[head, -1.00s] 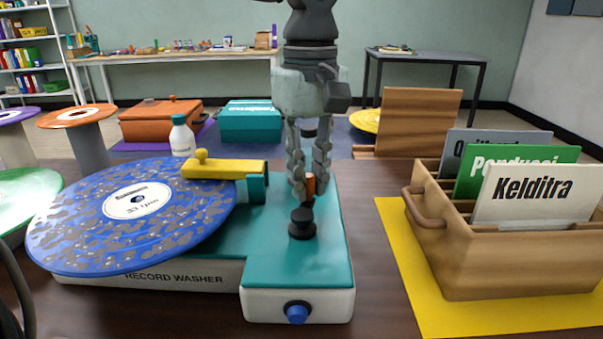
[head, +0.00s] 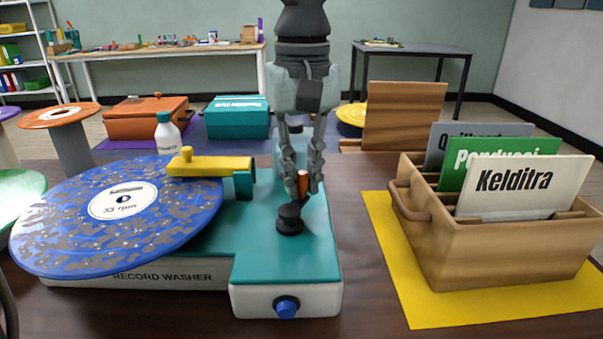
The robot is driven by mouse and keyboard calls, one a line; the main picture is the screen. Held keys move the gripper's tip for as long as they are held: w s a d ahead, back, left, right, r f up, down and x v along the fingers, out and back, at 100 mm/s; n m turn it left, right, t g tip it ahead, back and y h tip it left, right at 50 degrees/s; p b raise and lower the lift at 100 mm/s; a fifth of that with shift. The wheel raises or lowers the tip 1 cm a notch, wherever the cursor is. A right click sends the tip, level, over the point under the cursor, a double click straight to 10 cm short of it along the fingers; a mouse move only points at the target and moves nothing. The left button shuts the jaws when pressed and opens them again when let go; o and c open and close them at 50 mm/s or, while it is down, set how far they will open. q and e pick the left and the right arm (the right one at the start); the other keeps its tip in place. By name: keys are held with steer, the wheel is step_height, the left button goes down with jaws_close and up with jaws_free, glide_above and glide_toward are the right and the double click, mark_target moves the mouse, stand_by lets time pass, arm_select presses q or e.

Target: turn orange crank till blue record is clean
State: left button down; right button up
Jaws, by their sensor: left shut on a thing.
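The blue record (head: 60,215) lies on the record washer (head: 270,262) at the left, with grey-brown dirt patches over much of its surface and a white label. A yellow arm (head: 212,166) with a round knob reaches over the record's right side. The orange crank handle (head: 303,182) stands above a black hub (head: 290,219) on the teal top. My left gripper (head: 304,186) comes down from above and is shut on the orange crank handle, its fingers on either side of it. My right gripper is not in view.
A wooden crate (head: 490,262) with several labelled sleeves stands on a yellow mat (head: 400,290) at the right. A white bottle (head: 168,134) stands behind the record. An orange box (head: 145,122) and a teal box (head: 236,120) are farther back. A blue knob (head: 286,307) is on the washer's front.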

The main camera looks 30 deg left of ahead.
arm_select(q)
steer(key=c, duration=1.5)
jaws_free()
steer(key=shift+o, duration=0.2)
step_height(320, 180, up, 12)
